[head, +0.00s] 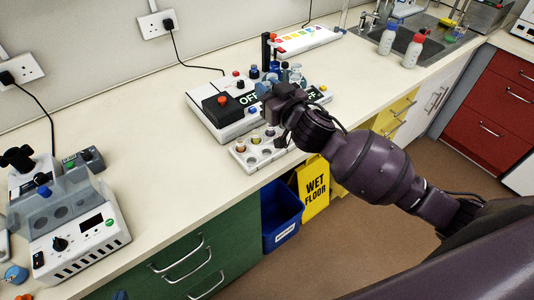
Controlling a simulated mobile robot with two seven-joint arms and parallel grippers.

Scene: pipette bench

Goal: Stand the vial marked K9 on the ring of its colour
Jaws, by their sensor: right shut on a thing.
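No K9 mark can be read at this size. I cannot make out the coloured rings. A white board with coloured patches (300,38) lies farther back. My left gripper is not in view.
The white device (205,101) with a black block stands behind the rack. Small bottles (295,74) crowd near the gripper. A grey-white machine (80,240) stands at left. Two capped bottles (388,39) stand by the sink (432,48). The bench between machine and rack is clear.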

